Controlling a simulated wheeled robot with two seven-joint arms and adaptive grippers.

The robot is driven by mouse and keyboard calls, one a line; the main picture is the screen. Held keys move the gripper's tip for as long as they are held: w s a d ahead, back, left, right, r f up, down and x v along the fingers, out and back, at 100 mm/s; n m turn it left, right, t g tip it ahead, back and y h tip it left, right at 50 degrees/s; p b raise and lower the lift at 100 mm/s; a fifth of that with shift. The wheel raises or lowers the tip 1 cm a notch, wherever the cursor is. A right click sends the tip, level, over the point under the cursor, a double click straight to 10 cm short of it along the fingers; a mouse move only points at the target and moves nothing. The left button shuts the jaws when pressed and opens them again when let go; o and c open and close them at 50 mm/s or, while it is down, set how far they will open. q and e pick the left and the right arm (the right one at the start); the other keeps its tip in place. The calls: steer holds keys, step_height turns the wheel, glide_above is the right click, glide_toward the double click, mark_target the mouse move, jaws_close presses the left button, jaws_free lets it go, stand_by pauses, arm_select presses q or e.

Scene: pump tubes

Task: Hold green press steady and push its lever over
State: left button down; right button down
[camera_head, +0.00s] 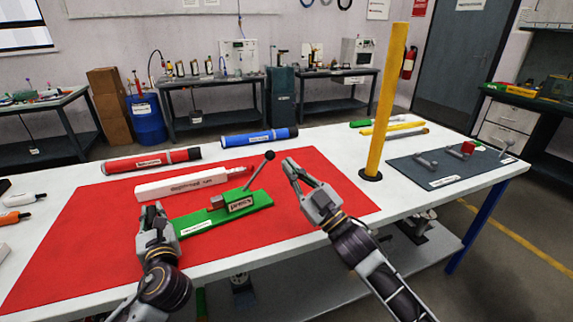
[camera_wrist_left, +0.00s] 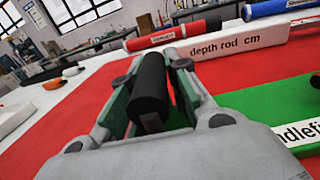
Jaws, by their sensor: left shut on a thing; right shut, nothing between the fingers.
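The green press (camera_head: 262,201) lies on the red mat (camera_head: 95,240); its green base also shows in the left wrist view (camera_wrist_left: 262,97). My left gripper (camera_head: 152,210) is at the left end of the press. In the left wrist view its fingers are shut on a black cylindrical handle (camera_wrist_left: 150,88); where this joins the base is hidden. My right gripper (camera_head: 291,164) is shut and empty, just right of the lever ball, with a small apparent gap.
A white depth rod box (camera_head: 180,187) lies behind the press. Red (camera_head: 150,160) and blue (camera_head: 258,138) tubes lie further back. A yellow post (camera_head: 388,95) stands right of my right gripper. A dark grey mat (camera_head: 440,175) with metal parts lies at the far right.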

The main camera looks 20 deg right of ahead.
stand_by(0.7)
arm_select(q)
steer(key=c, duration=1.3)
jaws_free()
steer(key=shift+s, duration=0.15)
steer(key=v, duration=1.1)
steer(key=shift+s+d, duration=0.2)
steer(key=shift+s, duration=0.1)
